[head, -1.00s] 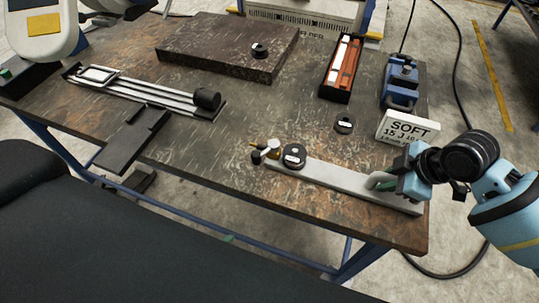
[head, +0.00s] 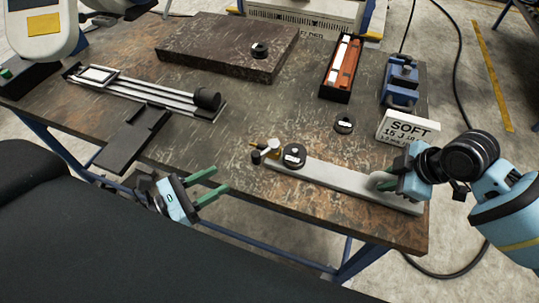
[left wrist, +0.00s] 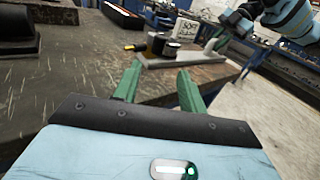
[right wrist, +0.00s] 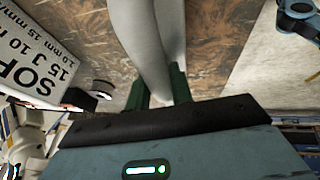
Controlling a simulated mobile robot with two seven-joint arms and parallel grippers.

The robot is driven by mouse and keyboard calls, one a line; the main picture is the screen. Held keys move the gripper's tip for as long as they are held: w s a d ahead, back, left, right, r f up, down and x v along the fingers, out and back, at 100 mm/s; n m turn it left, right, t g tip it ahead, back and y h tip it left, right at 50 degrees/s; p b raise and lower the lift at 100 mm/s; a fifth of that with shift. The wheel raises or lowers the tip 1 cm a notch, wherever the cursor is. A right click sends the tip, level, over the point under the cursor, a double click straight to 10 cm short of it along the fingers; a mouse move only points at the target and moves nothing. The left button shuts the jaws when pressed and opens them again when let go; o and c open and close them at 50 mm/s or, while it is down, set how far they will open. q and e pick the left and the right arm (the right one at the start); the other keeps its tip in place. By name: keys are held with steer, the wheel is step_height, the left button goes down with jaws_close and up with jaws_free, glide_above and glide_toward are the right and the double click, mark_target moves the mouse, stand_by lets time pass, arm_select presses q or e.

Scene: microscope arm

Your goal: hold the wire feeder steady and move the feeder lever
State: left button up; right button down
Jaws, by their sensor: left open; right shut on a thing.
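The wire feeder is a long grey bar (head: 345,183) near the table's front right edge, with a black spool (head: 294,156) on its left end. A small lever with a brass part and a dark knob (head: 258,156) is at that end. In the left wrist view, the feeder (left wrist: 185,60) lies beyond my fingers. My right gripper (head: 384,182) is shut on the curved grey piece at the feeder's right end, which fills the right wrist view's middle (right wrist: 150,40). My left gripper (head: 212,182) is open and empty, left of the lever and apart from it, by the front edge.
A sign reading SOFT (head: 408,128) stands behind my right gripper, beside a blue vise-like tool (head: 400,85). A small black disc (head: 344,123) lies behind the feeder.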

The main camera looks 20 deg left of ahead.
mark_target(256, 158)
arm_select(q)
steer(key=shift+m, duration=0.3)
steer(key=x, duration=1.2)
steer(key=shift+w+a+r, duration=0.1)
steer(key=shift+a+r, duration=0.1)
steer(key=shift+a, duration=0.05)
jaws_close()
